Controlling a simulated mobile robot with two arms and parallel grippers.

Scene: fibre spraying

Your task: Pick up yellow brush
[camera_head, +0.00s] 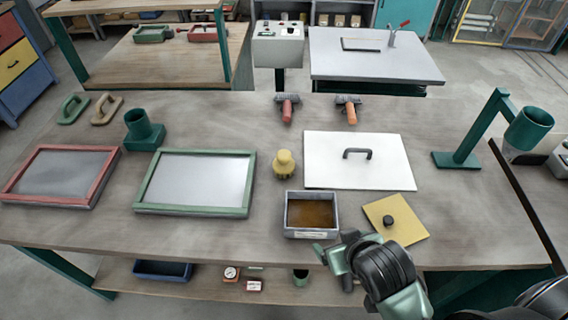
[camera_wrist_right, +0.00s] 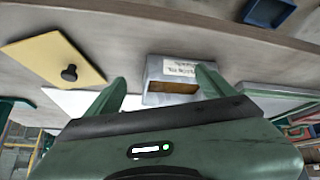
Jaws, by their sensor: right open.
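The yellow brush (camera_head: 284,164) stands upright on the workbench (camera_head: 100,225), bristles down, right of the green-framed screen and behind the small box of brown liquid. My right gripper (camera_head: 331,256) is at the bench's front edge, in front of that box and well short of the brush. In the right wrist view its two green fingers (camera_wrist_right: 158,88) are apart with nothing between them. The brush does not show in the wrist view. My left gripper is out of view.
The box of brown liquid (camera_head: 311,231) lies between my right gripper and the brush. A green-framed screen (camera_head: 143,207), a white board with a handle (camera_head: 318,178) and a yellow plate with a black knob (camera_head: 400,234) are around it. Two rollers (camera_head: 287,110) (camera_head: 351,112) lie behind.

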